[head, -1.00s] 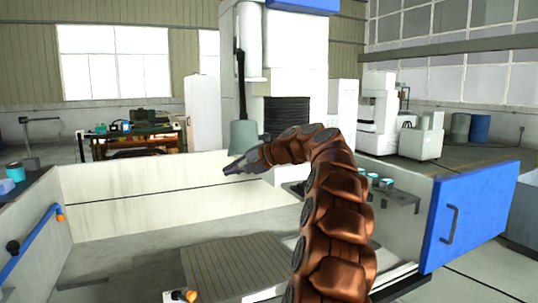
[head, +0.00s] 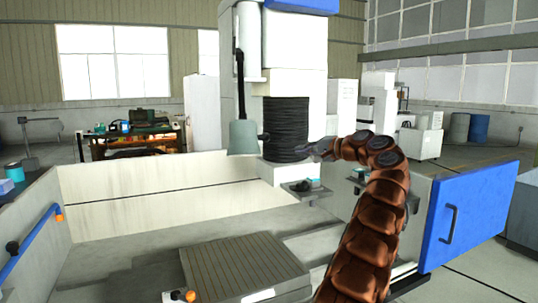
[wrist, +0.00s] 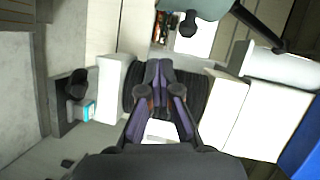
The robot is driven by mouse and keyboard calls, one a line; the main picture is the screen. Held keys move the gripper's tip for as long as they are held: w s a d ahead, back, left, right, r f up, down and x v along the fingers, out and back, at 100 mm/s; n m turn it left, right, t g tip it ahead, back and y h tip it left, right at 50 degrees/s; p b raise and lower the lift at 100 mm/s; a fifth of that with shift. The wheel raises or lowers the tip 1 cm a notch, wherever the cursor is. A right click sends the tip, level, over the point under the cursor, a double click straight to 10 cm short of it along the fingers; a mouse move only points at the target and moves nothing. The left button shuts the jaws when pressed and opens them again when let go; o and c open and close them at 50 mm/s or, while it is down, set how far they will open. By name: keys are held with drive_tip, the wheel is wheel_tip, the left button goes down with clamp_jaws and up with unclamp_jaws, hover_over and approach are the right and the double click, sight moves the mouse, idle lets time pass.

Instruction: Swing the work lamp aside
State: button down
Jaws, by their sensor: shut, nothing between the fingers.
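The work lamp (head: 243,138) has a grey-green shade hanging from a thin black arm (head: 240,85) in front of the machine's white column. A small dark knob (head: 263,137) sticks out from the right of the shade. In the wrist view, the shade (wrist: 200,7) is at the top edge, cut off, with its knob (wrist: 188,25) pointing down. My gripper (head: 316,149) is right of the lamp, apart from it, in front of the black bellows (head: 286,127). In the wrist view, my gripper (wrist: 159,68) is shut and empty, its fingers together.
The machine's open tank has a pale back wall (head: 155,195) and a slatted plate (head: 243,268) inside. A small tray (head: 308,190) stands below my gripper. A blue door (head: 470,215) is at the right. Open air lies left of the lamp.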

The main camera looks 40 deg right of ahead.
drive_tip(key=shift+w, duration=0.1)
drive_tip(key=w+a+f, duration=0.1)
drive_tip(key=w, duration=0.5)
drive_tip(key=w+a+f, duration=0.2)
drive_tip(key=w, duration=0.4)
drive_tip(key=shift+a+p, duration=0.3)
drive_tip(key=shift+p, duration=0.1)
drive_tip(key=shift+a+r, duration=0.1)
drive_tip(key=shift+r, duration=0.05)
drive_tip(key=shift+w+a, duration=0.15)
drive_tip(key=shift+a, duration=0.1)
